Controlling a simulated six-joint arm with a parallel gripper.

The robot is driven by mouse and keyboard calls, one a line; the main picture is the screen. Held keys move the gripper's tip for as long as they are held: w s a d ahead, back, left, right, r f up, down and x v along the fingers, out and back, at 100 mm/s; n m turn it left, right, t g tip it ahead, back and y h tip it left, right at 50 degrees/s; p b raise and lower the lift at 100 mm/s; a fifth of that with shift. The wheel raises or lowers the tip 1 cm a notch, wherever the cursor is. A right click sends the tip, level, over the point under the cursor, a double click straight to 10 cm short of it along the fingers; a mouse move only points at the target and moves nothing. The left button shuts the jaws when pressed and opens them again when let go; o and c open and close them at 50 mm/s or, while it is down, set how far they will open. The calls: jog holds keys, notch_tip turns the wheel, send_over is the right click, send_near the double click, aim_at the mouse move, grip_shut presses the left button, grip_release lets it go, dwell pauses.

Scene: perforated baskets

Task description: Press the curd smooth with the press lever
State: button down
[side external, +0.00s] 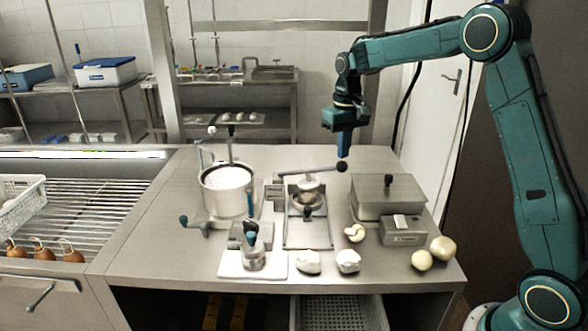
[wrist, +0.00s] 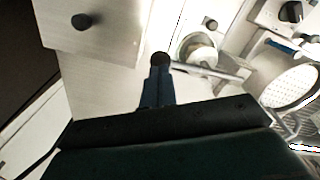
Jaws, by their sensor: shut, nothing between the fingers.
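A steel pot with a perforated white top (side external: 227,177) stands left of the press. A lidded steel box (side external: 388,204) and a grey scale-like device (side external: 403,236) stand right. White lumps (side external: 309,262) and pale round pieces (side external: 442,249) lie along the front. Some bare table lies behind the press.

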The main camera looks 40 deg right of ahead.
jog(key=shift+f, duration=1.95)
jog(key=shift+r, duration=2.3)
jog(key=shift+r, duration=0.15)
jog(key=shift+r, duration=2.35)
